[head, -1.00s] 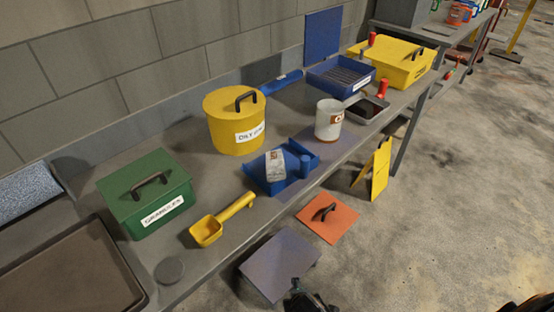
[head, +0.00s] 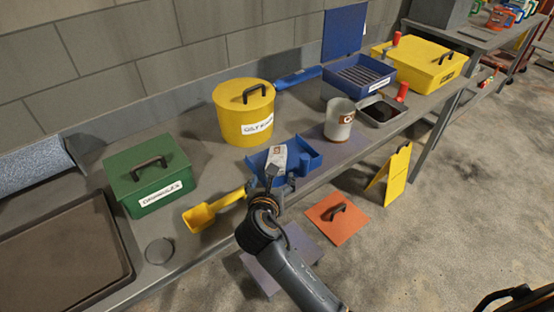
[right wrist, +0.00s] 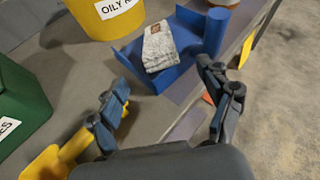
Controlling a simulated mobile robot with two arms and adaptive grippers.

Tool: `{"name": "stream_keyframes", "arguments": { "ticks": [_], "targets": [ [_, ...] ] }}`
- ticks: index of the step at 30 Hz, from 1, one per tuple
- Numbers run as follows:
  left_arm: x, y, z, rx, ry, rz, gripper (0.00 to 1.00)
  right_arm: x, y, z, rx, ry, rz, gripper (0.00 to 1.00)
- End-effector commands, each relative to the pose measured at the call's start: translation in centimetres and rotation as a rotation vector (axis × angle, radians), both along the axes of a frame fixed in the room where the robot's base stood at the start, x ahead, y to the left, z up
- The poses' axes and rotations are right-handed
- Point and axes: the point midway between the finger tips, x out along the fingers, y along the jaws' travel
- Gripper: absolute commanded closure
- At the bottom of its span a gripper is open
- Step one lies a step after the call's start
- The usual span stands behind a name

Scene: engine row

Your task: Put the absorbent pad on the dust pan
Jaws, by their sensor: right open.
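The absorbent pad, a pale grey speckled folded piece with a small orange-brown mark, lies on the blue dust pan (head: 306,158) at the bench's front edge. The pad (head: 277,155) is partly hidden by my gripper in the head view. My left gripper is out of view.
A yellow scoop (head: 205,213) lies left of the pan, close to my gripper. A yellow oily-rag can (head: 244,112) stands behind, a green box (head: 150,180) to the left and a white-grey mug (head: 338,121) to the right.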

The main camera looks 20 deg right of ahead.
Motion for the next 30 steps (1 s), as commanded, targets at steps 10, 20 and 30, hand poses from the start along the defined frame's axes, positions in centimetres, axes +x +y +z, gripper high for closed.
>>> {"name": "stream_keyframes", "arguments": {
  "ticks": [10,20,30],
  "targets": [
    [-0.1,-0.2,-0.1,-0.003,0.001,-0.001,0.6,4.2,-1.4,-0.8,-0.074,0.004,0.027,0.21],
    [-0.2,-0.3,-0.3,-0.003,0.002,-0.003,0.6,7.7,-2.9,-2.4,-0.069,0.003,0.027,0.21],
    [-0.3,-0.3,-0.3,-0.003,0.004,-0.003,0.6,11.1,-4.4,-4.0,-0.069,0.005,0.026,0.21]
  ]
}}
